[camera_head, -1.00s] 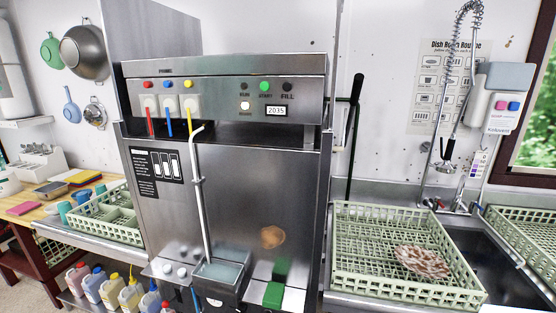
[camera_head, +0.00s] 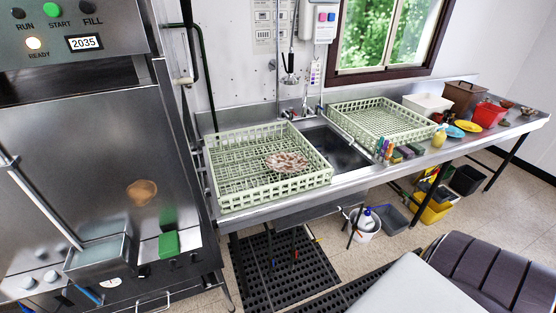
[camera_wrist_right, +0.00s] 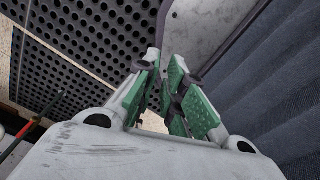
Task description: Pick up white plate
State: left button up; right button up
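A round plate (camera_head: 288,162), pale with reddish-brown patches over its face, lies in the near green dish rack (camera_head: 216,196), toward its right side. The rack stands on the steel counter left of the sink. No gripper is near the plate in the head view. My left gripper is not in view.
A sink (camera_head: 338,148) lies right of the plate's rack, with a second green rack (camera_head: 378,120) beyond it. The steel dish machine (camera_head: 100,150) fills the left. A black mat (camera_head: 270,268) lies below.

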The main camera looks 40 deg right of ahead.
jog(key=w+a+r+t, duration=0.1)
jog(key=w+a+r, duration=0.2)
jog(key=w+r, duration=1.35)
jog(key=w+r+t+p, duration=0.1)
jog(key=w+r, duration=0.4)
jog(key=r, duration=0.8)
jog(key=w+r, duration=0.6)
jog(key=r, duration=0.6)
jog(key=w+d+r+n+t+h, duration=0.1)
jog(key=w+d+r+n+h, duration=0.1)
jog(key=w+r, duration=0.5)
jog(key=w+d+r+n+t+h, duration=0.1)
jog(key=w+d+r+n+h, duration=0.1)
jog(key=w+d+r+h, duration=0.3)
jog(key=w+d+r+n+t+h, duration=0.1)
jog(key=w+d+r+h, duration=0.3)
jog(key=w+r, duration=0.5)
notch_tip(320, 180, up, 3)
jog(key=shift+w+d+f+n, duration=0.25)
jog(key=shift+d+n, duration=0.25)
jog(key=shift+d, duration=0.7)
jog(key=shift+w+d, duration=0.1)
jog(key=shift+d, duration=0.05)
